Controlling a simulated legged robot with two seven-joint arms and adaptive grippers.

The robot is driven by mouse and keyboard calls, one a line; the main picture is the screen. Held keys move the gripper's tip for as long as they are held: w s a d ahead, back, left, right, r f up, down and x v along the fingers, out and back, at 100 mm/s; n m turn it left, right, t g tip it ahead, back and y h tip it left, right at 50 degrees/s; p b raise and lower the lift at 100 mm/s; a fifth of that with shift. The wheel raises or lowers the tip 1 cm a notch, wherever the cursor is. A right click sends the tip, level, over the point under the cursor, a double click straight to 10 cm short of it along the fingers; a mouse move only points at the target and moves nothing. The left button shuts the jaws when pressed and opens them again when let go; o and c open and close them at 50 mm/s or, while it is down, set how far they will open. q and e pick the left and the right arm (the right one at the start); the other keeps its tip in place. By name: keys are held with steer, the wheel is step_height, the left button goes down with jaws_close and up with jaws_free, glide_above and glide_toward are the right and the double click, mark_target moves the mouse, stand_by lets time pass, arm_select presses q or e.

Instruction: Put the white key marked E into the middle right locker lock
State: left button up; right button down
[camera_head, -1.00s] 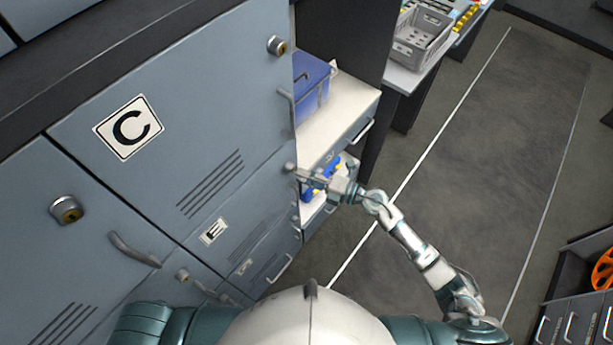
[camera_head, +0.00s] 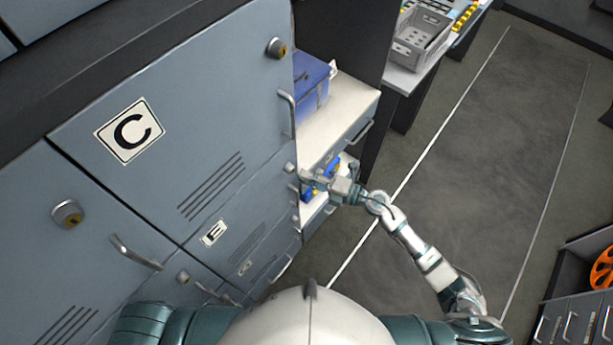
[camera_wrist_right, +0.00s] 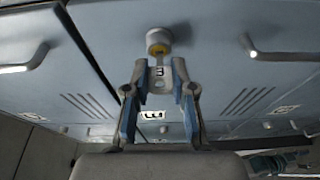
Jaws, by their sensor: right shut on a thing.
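The white key marked E (camera_wrist_right: 159,77) is between the fingers of my right gripper (camera_wrist_right: 158,100), which is shut on it. In the right wrist view the key's far end meets or overlaps the brass face of the round lock (camera_wrist_right: 158,42); I cannot tell whether it is inside. In the head view this lock (camera_head: 290,168) is at the upper right of the locker door labelled E (camera_head: 214,232). My right gripper (camera_head: 309,180) is just right of it, and the key is too small to make out there. My left gripper is not in view.
The locker door labelled C (camera_head: 128,130) is above, with its own lock (camera_head: 276,48) and handle (camera_head: 288,113). A blue box (camera_head: 312,85) stands on a white-topped cabinet (camera_head: 345,115) to the right. Open floor (camera_head: 470,190) lies further right.

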steer(key=shift+s+d, duration=0.1)
steer(key=shift+d, duration=0.1)
steer(key=shift+w+a, duration=0.4)
steer(key=shift+a, duration=0.2)
stand_by(0.8)
steer(key=shift+p, duration=0.45)
steer(key=shift+w+a, duration=0.35)
steer(key=shift+a, duration=0.2)
stand_by(0.7)
